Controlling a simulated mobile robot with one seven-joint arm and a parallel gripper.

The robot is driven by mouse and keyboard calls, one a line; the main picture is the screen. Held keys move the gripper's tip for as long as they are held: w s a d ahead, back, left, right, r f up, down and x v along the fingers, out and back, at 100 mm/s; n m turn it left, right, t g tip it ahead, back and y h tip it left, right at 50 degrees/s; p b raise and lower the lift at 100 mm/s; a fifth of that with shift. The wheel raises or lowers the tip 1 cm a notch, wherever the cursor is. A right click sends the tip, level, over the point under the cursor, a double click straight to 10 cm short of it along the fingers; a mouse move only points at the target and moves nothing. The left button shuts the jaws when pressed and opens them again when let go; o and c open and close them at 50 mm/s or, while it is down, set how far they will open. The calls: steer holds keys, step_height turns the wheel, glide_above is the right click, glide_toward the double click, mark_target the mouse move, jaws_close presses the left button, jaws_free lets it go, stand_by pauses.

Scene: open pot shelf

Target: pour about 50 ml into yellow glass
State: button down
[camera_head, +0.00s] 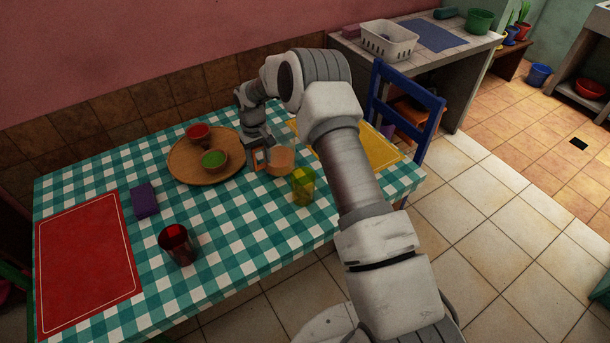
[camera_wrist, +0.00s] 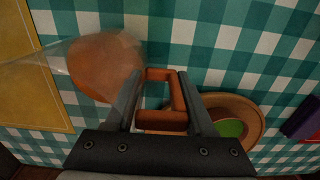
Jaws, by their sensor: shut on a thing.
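The yellow glass (camera_head: 303,187) stands upright on the checkered cloth, right of the table's middle in the head view. I cannot tell whether it holds anything. A clear jug (camera_head: 280,161) with orange-brown contents is just behind and left of it, apart from it. My gripper (camera_head: 261,156) is shut on the jug's brown handle (camera_wrist: 153,121). In the wrist view the jug's contents (camera_wrist: 105,66) show at upper left, with its clear wall reaching left. I cannot tell whether the jug touches the cloth. The yellow glass does not show in the wrist view.
A dark red glass (camera_head: 177,244), purple block (camera_head: 145,199) and red mat (camera_head: 87,260) are further left. A yellow mat (camera_head: 378,151) lies right.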

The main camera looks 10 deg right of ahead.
mark_target(259, 148)
steer(key=shift+r, duration=0.2)
steer(key=shift+s+d+r+t, duration=0.1)
steer(key=shift+s+t, duration=0.1)
steer(key=shift+t, duration=0.4)
steer(key=shift+s+d+r+t+y+b, duration=0.15)
steer(key=shift+s+t+y+b, duration=0.15)
steer(key=shift+t+y+b, duration=0.4)
steer(key=t+b, duration=0.1)
steer(key=b, duration=0.1)
steer(key=s+t+b, duration=0.1)
steer(key=b, duration=0.1)
steer(key=shift+d+t, duration=0.1)
steer(key=shift+t, duration=0.2)
steer(key=r+t+b, duration=0.2)
steer(key=b, duration=0.2)
steer(key=r+t+y+b, duration=0.1)
steer(key=r+t+b, duration=0.1)
steer(key=b, duration=0.2)
steer(key=s+r+t+y+b, duration=0.1)
steer(key=r+t+b, duration=0.1)
steer(key=b, duration=0.3)
steer(key=shift+d+r, duration=0.15)
steer(key=shift+d, duration=0.05)
steer(key=shift+s+r+t+b, duration=0.1)
steer(key=shift+r+t+b, duration=0.05)
steer(key=shift+t+b, duration=0.25)
steer(key=t+b, duration=0.1)
steer(key=b, duration=0.2)
steer(key=shift+y, duration=0.4)
